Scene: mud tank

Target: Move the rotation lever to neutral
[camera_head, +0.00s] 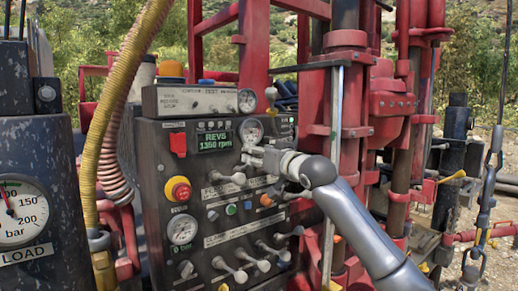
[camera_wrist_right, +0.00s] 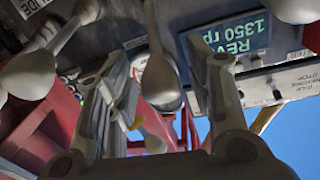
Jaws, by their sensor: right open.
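My right gripper (camera_head: 256,160) comes in from the right, in front of the upper part of the black control panel (camera_head: 150,215). In the right wrist view its two fingers (camera_wrist_right: 162,65) are open, with a lever with a grey rounded knob (camera_wrist_right: 161,84) showing between them; the fingers look apart from it. No readable label marks which lever is the rotation lever. Another grey-knobbed lever (camera_wrist_right: 28,74) is at the left of the wrist view, outside the fingers. In the head view the arm and gripper hide part of the upper lever row. My left gripper is not in view.
More levers (camera_head: 238,272) form a lower row on the panel. A green REVS display (camera_head: 216,140), red emergency button (camera_head: 178,189) and pressure gauge (camera_head: 182,229) are to the left. A vertical red mast (camera_head: 346,150) stands close to the right, near my arm.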

